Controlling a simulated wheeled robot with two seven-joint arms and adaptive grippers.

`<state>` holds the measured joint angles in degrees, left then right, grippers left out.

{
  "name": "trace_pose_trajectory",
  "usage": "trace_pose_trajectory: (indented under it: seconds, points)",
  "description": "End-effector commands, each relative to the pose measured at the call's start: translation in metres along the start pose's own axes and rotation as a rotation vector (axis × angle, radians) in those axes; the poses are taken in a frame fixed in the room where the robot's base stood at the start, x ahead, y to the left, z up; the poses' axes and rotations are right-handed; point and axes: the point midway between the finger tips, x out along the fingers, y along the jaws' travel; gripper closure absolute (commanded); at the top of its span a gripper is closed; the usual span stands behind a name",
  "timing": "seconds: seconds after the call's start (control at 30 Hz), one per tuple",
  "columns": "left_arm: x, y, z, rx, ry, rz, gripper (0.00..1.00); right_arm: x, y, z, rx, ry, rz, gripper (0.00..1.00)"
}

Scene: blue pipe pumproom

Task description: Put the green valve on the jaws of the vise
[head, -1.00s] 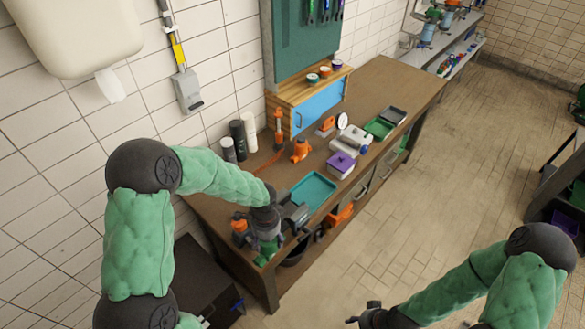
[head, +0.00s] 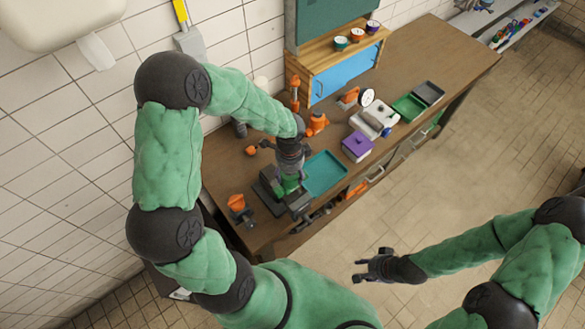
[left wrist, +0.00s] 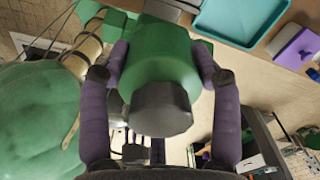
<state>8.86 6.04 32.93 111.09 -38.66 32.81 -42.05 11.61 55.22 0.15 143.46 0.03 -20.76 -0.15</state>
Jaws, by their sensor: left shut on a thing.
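The green valve (left wrist: 165,62), with a grey faceted end, fills the middle of the left wrist view between the purple fingers of my left gripper (left wrist: 160,75). In the head view my left gripper (head: 291,180) points down at the bench, shut on the valve (head: 290,185). The dark grey vise (head: 270,190) is directly below and around it near the bench's front edge. The gripper partly hides the jaws, so I cannot tell whether the valve touches them. My right gripper (head: 368,268) is open and empty, over the floor in front of the bench.
A teal tray (head: 325,174) lies right of the vise. An orange and grey part (head: 238,207) stands left of it. A purple box (head: 357,146), a white device (head: 373,118) and a green tray (head: 408,107) lie farther right. A blue-doored cabinet (head: 345,75) stands behind.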

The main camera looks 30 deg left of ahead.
Motion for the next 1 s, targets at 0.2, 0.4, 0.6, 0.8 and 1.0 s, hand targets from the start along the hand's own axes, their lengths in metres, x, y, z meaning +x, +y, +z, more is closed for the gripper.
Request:
trace_pose_trajectory:
  seconds: [0.2, 0.4, 0.6, 0.8, 1.0]
  points:
    - [0.019, -0.001, 0.0, 0.0, 0.001, -0.002, 0.96, 0.015, 0.005, -0.001, 0.0, 0.0, 0.0, 0.6]
    - [0.038, -0.001, 0.0, -0.001, 0.001, -0.002, 0.96, 0.03, 0.011, -0.002, 0.0, 0.001, 0.0, 0.6]
    - [0.056, -0.001, 0.0, -0.002, 0.001, -0.001, 0.96, 0.043, 0.015, -0.002, 0.0, 0.001, 0.0, 0.6]
    - [0.062, -0.001, 0.0, -0.001, 0.001, -0.002, 0.96, 0.047, 0.017, -0.002, 0.0, 0.001, 0.0, 0.6]
    - [0.062, -0.001, 0.0, -0.001, 0.001, -0.002, 0.96, 0.047, 0.017, -0.002, 0.0, 0.001, 0.0, 0.6]
